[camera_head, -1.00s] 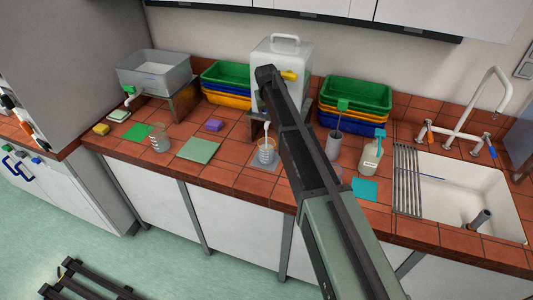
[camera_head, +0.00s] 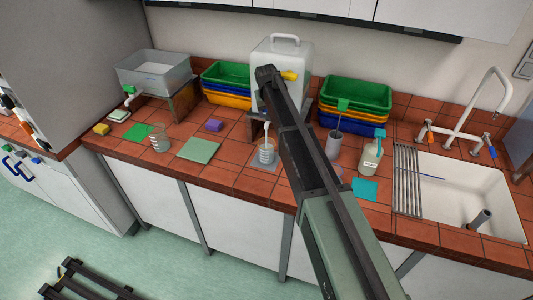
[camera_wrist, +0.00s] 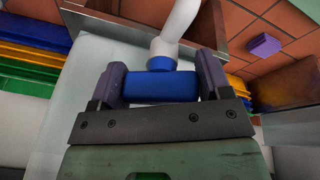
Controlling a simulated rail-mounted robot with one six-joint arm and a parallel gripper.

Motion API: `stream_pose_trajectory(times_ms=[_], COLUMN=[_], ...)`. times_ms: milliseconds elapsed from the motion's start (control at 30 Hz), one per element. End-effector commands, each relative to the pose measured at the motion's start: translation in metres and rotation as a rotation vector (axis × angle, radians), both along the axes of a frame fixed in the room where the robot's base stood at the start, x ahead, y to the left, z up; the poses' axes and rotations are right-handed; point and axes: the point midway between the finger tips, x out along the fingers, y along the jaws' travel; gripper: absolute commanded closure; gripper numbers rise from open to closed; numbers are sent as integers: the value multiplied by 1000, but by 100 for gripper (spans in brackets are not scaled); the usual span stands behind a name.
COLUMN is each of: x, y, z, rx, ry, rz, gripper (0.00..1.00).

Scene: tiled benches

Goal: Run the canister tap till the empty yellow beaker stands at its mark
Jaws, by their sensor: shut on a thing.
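The pale grey canister (camera_head: 296,52) stands at the back of the bench. In the wrist view my gripper (camera_wrist: 160,76) is shut on the blue tap handle (camera_wrist: 160,88), one purple finger on each side. A white spout (camera_wrist: 178,30) curves away from the tap. A clear beaker (camera_head: 266,154) stands upright below the spout on a grey mat. Another clear beaker (camera_head: 160,139) stands further left. Neither shows clear yellow colouring. The liquid level and the mark are too small to read.
A pale green mat (camera_head: 198,150) lies between the beakers. A grey cylinder (camera_head: 333,146) and a labelled bottle (camera_head: 370,158) stand right of my arm. Stacked trays (camera_head: 356,96) stand behind them. The sink (camera_head: 465,195) is at right, a grey tub (camera_head: 154,72) at far left.

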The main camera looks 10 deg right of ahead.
Motion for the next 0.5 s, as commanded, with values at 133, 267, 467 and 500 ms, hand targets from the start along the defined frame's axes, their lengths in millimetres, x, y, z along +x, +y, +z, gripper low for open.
stream_pose_trajectory(times_ms=[133, 267, 467, 500], x=[5, 6, 5, 4], y=[0, 1, 0, 0], z=[1, 1, 1, 1], rx=[-3, -3, 0, 1], ry=[-11, -11, -11, -10], rz=[3, -138, -353, -352], gripper=[57, 57, 57, 57])
